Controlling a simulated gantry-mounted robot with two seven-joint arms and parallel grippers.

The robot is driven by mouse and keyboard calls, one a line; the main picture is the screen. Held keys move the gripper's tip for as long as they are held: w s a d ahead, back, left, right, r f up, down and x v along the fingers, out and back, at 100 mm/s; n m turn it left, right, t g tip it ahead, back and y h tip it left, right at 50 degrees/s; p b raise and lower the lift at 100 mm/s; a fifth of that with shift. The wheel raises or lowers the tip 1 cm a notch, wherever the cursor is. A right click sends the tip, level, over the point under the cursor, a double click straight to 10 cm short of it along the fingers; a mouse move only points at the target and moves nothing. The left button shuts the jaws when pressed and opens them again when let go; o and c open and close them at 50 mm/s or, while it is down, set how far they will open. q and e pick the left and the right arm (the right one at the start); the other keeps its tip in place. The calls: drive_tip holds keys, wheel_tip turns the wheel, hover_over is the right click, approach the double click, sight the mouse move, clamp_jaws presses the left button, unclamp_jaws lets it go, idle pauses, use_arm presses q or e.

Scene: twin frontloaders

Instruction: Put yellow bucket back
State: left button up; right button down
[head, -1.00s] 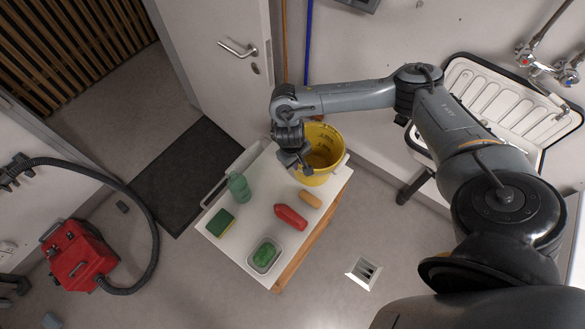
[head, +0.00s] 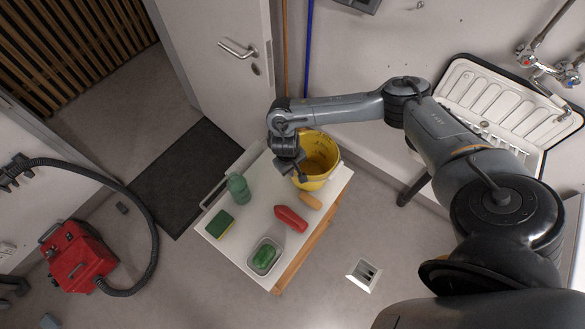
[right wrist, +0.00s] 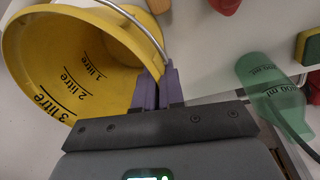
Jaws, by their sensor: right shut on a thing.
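The yellow bucket (head: 324,158) is at the far end of the white-topped cart (head: 262,205), against the wall side in the head view. It also fills the upper left of the right wrist view (right wrist: 45,60), with litre marks inside and a metal handle across its mouth. My right gripper (head: 294,172) is at the bucket's left rim. Its purple fingers (right wrist: 161,88) are shut on the bucket at the rim, by the handle. I cannot tell whether the bucket's base touches the cart. My left gripper is not in view.
The cart also holds a green bottle (head: 238,188), a sponge (head: 220,224), a red bottle (head: 291,218), a tan object (head: 311,201) and a tray (head: 254,270) with a green item. A sink (head: 495,100) is at right, a red vacuum (head: 77,258) at left.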

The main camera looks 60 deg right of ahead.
drive_tip(key=c, duration=1.2)
unclamp_jaws()
drive_tip(key=shift+f, duration=0.1)
drive_tip(key=shift+c, duration=0.2)
